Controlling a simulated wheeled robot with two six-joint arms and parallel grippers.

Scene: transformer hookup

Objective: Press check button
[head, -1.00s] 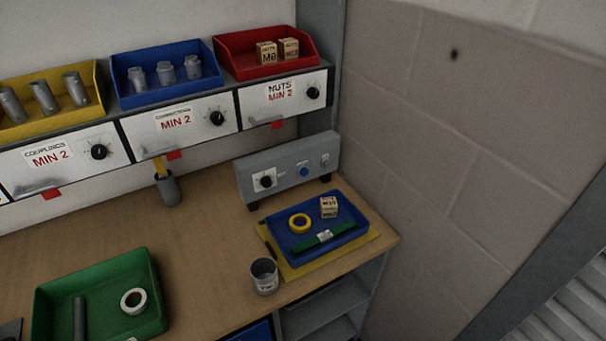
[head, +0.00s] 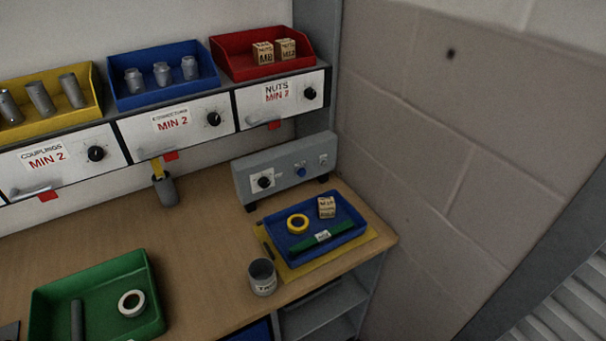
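A grey control box (head: 285,169) stands at the back right of the wooden bench, against the wall. Its front has a black knob (head: 263,182) on the left, a round blue button (head: 302,172) right of the middle, and a small switch-like part (head: 323,160) at the right end. The labels beside them are too small to read. Neither of my grippers shows in the head view, and nothing touches the box.
A blue tray (head: 345,240) on a yellow mat holds yellow tape, a small box and a green strip in front of the control box. A grey cup (head: 263,278) stands left of it. A green tray (head: 98,270) lies at front left. The bench between is clear.

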